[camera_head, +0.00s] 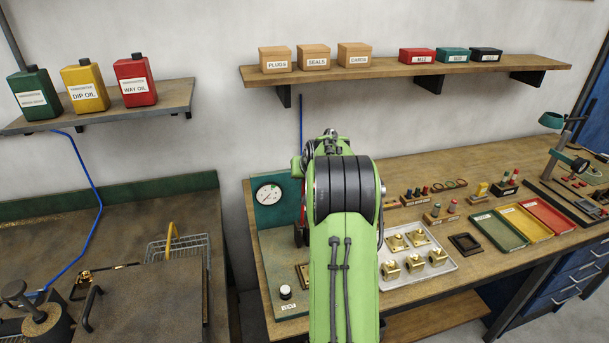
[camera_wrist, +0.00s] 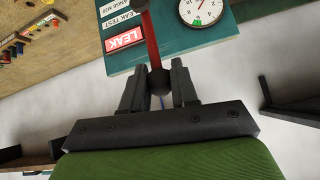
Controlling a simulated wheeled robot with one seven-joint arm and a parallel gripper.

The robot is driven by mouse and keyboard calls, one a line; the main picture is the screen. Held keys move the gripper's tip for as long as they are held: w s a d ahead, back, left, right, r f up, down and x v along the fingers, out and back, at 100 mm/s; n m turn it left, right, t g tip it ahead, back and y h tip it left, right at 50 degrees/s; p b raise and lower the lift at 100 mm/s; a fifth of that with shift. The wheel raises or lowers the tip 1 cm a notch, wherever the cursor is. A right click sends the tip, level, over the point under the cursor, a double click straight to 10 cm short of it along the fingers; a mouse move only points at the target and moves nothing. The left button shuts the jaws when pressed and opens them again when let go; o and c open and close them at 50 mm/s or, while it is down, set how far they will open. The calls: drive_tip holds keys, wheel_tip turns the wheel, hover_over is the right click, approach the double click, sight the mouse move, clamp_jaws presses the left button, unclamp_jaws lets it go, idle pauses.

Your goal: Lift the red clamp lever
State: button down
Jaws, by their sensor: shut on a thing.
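The red clamp lever (camera_wrist: 151,40) shows in the wrist view as a red bar with a black ball knob (camera_wrist: 159,83) at its near end. It stands in front of the green test panel. My gripper (camera_wrist: 159,76) has its two dark fingers shut on the knob, one on each side. The lever's far end runs to a dark part at the top edge of the wrist view. In the head view my green arm hides the gripper and most of the lever.
A gauge (camera_head: 269,194) sits on the green panel (camera_head: 285,217). A tray (camera_head: 447,269) of brass parts lies right of my arm, with green, yellow and red trays (camera_head: 548,216) further right. Shelves (camera_head: 420,71) hang above. A sink with a wire basket (camera_head: 178,247) is at left.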

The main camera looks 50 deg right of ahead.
drive_tip(key=shift+w+r, duration=0.1)
drive_tip(key=shift+r, duration=0.1)
drive_tip(key=c, duration=1.3)
unclamp_jaws()
drive_tip(key=o, duration=0.4)
drive_tip(key=shift+w+d+f, duration=0.25)
drive_tip(key=shift+w, duration=0.05)
drive_tip(key=b+v, duration=0.1)
drive_tip(key=v, duration=1.5)
drive_tip(key=shift+b, duration=0.3)
drive_tip(key=shift+a, duration=0.1)
